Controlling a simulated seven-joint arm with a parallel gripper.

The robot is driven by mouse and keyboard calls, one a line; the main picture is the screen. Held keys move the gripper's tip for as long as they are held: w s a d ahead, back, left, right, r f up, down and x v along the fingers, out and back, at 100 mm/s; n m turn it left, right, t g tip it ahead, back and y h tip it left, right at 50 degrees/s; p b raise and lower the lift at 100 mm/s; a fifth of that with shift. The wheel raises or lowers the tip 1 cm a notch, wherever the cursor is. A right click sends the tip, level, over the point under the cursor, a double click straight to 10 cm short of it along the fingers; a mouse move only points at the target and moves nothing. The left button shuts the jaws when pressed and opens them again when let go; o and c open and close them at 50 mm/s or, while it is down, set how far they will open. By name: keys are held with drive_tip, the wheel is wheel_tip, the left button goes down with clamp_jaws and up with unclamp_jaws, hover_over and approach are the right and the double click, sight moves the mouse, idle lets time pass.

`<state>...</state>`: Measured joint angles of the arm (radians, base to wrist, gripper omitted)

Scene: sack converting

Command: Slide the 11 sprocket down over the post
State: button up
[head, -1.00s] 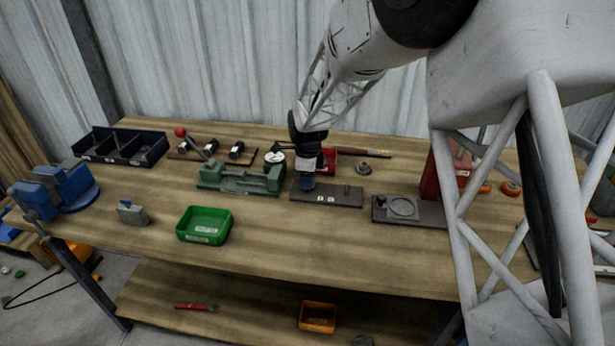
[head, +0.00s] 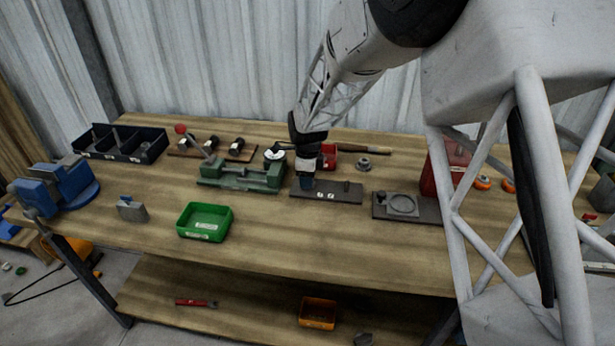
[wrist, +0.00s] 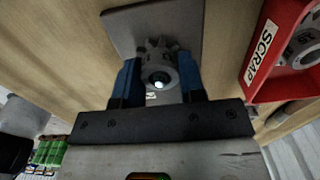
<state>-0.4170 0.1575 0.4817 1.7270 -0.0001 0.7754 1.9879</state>
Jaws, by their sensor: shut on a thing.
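My gripper (wrist: 157,84) has its two blue fingers shut on a grey toothed sprocket (wrist: 159,50), seen from above in the wrist view. A small bright round tip shows inside the sprocket's dark centre hole, and it looks like the top of a post (wrist: 158,84). How far down the sprocket sits is hidden. In the head view my gripper (head: 308,182) is over the left end of a dark plate (head: 330,198) with small white labels. A second short post (head: 346,186) stands bare at the plate's right. The sprocket's number cannot be read.
A red scrap bin (wrist: 254,52) stands close by my gripper, with round metal parts inside. A green fixture (head: 240,178) is to the left, and a grey plate with a round disc (head: 403,205) to the right. A green bin (head: 204,222) stands nearer the bench's front edge.

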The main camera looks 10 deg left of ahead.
drive_tip(key=shift+f, duration=0.25)
idle(0.3)
drive_tip(key=o, duration=1.1)
drive_tip(key=shift+r, duration=3.9)
